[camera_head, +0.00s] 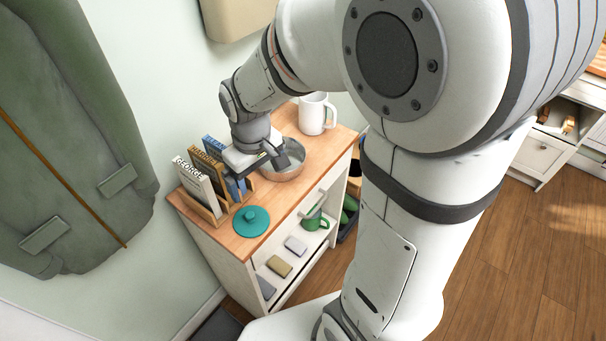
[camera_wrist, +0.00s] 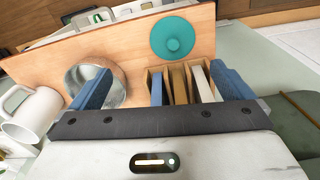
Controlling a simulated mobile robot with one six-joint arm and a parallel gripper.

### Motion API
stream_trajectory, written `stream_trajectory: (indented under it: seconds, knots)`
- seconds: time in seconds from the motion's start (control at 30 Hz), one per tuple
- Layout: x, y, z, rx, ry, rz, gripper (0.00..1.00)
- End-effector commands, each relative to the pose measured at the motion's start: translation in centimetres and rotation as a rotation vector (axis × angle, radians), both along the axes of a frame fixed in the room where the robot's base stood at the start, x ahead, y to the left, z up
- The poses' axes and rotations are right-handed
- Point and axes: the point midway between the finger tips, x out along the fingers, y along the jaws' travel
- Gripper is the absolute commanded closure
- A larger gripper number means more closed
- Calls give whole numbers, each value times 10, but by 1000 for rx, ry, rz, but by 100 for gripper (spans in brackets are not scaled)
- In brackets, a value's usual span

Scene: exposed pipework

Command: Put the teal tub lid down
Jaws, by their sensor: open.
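The teal tub lid (camera_head: 251,221) lies flat on the wooden top of the cabinet, near its front left corner, with its round knob upward. In the wrist view the lid (camera_wrist: 174,38) shows beyond the book holder, near the edge of the wood. My gripper (camera_head: 262,163) is above the cabinet top, beside the metal bowl and the books, apart from the lid. In the wrist view its two blue fingers (camera_wrist: 163,88) are spread wide with nothing held between them.
A round bowl (camera_head: 284,166) with a metallic inside and a white mug (camera_head: 314,114) stand on the cabinet top (camera_head: 297,200). A wooden holder with several upright books (camera_head: 197,187) is close to my gripper. A coat (camera_head: 70,130) hangs at left.

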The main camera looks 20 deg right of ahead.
Motion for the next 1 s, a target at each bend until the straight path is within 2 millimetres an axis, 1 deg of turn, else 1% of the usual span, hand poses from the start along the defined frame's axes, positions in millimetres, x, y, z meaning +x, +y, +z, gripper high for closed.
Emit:
stream_trajectory:
  seconds: [0.03,0.1,0.2,0.3,0.4,0.47,0.5,0.63,1.0]
  knots:
    - [-9,-14,17,9,-33,-55,0]
    - [-25,-31,35,19,-67,-129,0]
    - [-48,-53,56,33,-113,-231,0]
    - [-71,-69,70,43,-154,-321,0]
    - [-89,-80,78,52,-185,-391,0]
    - [-97,-85,81,56,-197,-422,0]
    - [-100,-83,82,57,-203,-436,0]
    - [-107,-84,84,60,-213,-460,0]
    - [-107,-84,84,60,-213,-460,0]
